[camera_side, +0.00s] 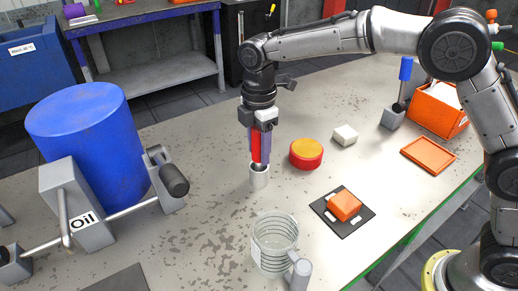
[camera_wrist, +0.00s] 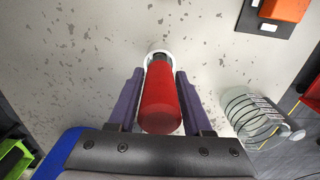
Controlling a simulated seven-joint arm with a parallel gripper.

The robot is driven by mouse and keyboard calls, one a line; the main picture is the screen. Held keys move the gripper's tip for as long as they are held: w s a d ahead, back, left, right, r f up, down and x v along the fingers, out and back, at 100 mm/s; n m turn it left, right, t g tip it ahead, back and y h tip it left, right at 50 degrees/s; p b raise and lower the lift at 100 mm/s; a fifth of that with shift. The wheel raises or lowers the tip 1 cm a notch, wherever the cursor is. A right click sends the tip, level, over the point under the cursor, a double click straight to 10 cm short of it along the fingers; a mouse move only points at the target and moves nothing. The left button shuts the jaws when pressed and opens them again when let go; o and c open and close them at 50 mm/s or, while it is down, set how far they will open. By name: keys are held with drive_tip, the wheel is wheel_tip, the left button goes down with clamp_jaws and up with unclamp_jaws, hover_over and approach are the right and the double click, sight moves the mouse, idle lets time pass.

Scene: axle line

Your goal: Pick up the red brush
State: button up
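The red brush (camera_wrist: 160,98) stands upright, its lower end in a small white cup-like holder (camera_side: 259,177) on the table. In the side view the brush (camera_side: 256,147) shows as a red strip between the fingers. In the wrist view its dark lower part (camera_wrist: 158,59) meets the white rim. My gripper (camera_side: 259,150) points straight down over the holder. Its two purple fingers flank the brush closely, also in the wrist view (camera_wrist: 160,76). Whether both fingers press on it is too close to tell.
A red-and-yellow round piece (camera_side: 306,153) and a white block (camera_side: 345,135) lie right of the holder. A glass jug (camera_side: 273,246) stands in front. An orange block (camera_side: 344,204) sits on a black plate. A blue oil drum (camera_side: 92,140) stands at left.

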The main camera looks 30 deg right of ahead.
clamp_jaws()
drive_tip(key=shift+r, duration=0.15)
wheel_tip(320, 180, up, 10)
drive_tip(key=shift+f, duration=0.1)
idle(0.4)
